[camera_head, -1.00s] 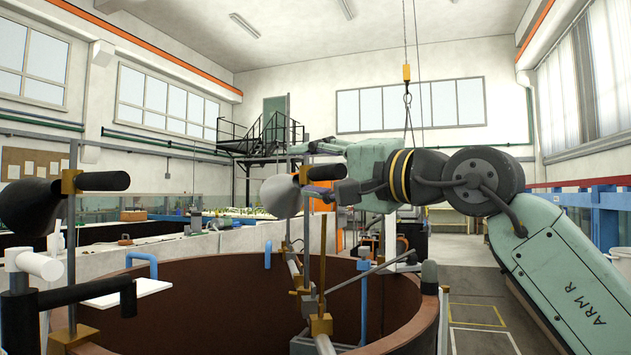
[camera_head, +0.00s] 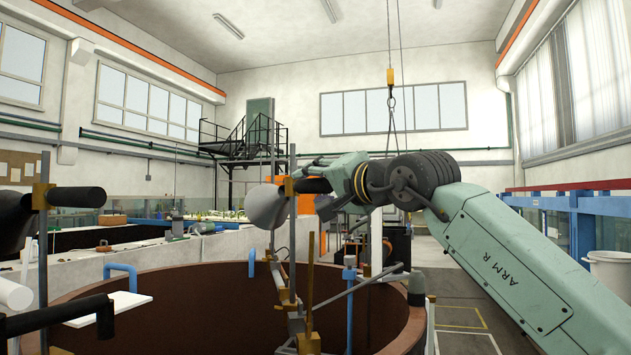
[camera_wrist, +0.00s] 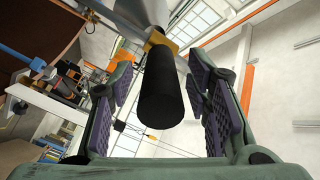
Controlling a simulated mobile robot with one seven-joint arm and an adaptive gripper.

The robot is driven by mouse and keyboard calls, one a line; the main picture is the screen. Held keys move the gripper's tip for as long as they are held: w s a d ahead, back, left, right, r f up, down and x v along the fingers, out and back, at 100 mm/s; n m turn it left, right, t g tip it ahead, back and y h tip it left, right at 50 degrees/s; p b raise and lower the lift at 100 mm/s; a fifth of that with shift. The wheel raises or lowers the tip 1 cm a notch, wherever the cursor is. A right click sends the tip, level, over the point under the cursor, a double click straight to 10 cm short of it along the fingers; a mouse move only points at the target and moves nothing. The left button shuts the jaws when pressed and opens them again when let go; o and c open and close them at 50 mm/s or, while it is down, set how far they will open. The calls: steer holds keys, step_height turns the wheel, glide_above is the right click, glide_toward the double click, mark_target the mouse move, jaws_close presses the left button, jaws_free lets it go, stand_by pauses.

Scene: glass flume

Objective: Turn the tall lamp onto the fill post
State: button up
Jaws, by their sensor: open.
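The tall lamp has a grey cone-shaped head (camera_head: 264,207), a brass clamp (camera_head: 288,188) and a short black handle (camera_head: 313,185) on an upright pole. The cone faces left, the handle points right. My gripper (camera_head: 322,185) is open, its jaws above and below the handle. In the wrist view, the black handle (camera_wrist: 163,95) lies between the open purple-padded fingers of my gripper (camera_wrist: 160,68), with gaps at both sides. The brass clamp and part of the grey head show beyond it. I cannot tell which upright is the fill post; a blue post (camera_head: 349,310) stands right of the lamp pole.
A large round brown tank (camera_head: 200,300) fills the space below the lamp. A second dark lamp (camera_head: 12,218) with a black handle (camera_head: 76,196) stands at left. A white board (camera_head: 108,308) lies near the tank's left rim. A crane hook hangs behind my arm.

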steer(key=shift+w+a, duration=0.1)
steer(key=shift+w, duration=0.1)
jaws_close()
stand_by(0.6)
